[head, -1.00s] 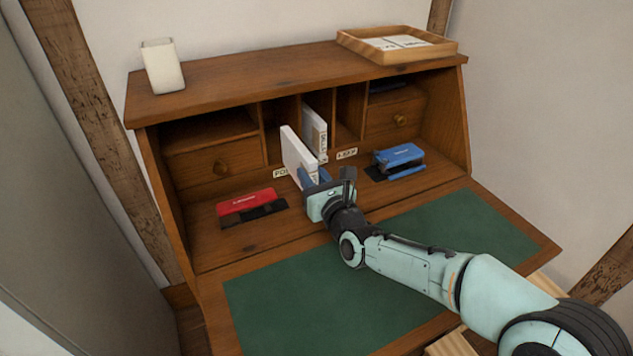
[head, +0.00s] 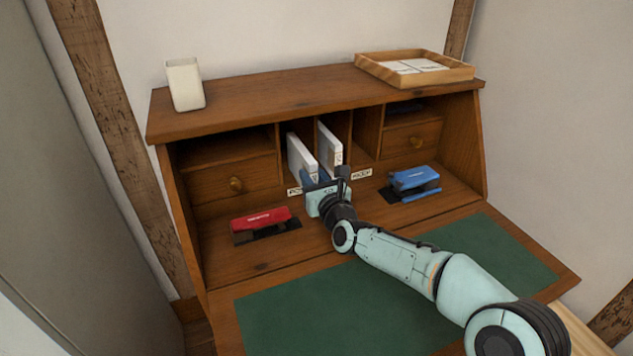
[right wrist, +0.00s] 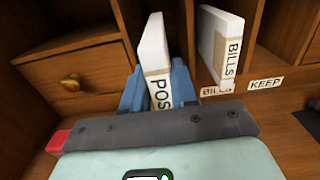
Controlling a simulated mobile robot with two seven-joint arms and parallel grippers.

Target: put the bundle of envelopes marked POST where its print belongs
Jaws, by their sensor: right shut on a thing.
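The bundle marked POST (head: 300,158) is a white upright block with a tan band; its print, partly cut off as "POS", faces me in the right wrist view (right wrist: 157,75). My right gripper (head: 322,184) is shut on its near end, with blue fingers on either side (right wrist: 157,92). The bundle stands at the pigeonhole above the label reading "POS" (head: 295,191), its far part seemingly between the dividers; how deep is unclear. The BILLS bundle (head: 329,148) stands in the pigeonhole to the right. My left gripper is out of view.
A KEEP label (head: 361,174) marks the pigeonhole further right. A red stapler (head: 262,219) and a blue stapler-like thing (head: 415,179) lie on the desk at either side. A white cup (head: 185,85) and wooden tray (head: 415,68) stand on top.

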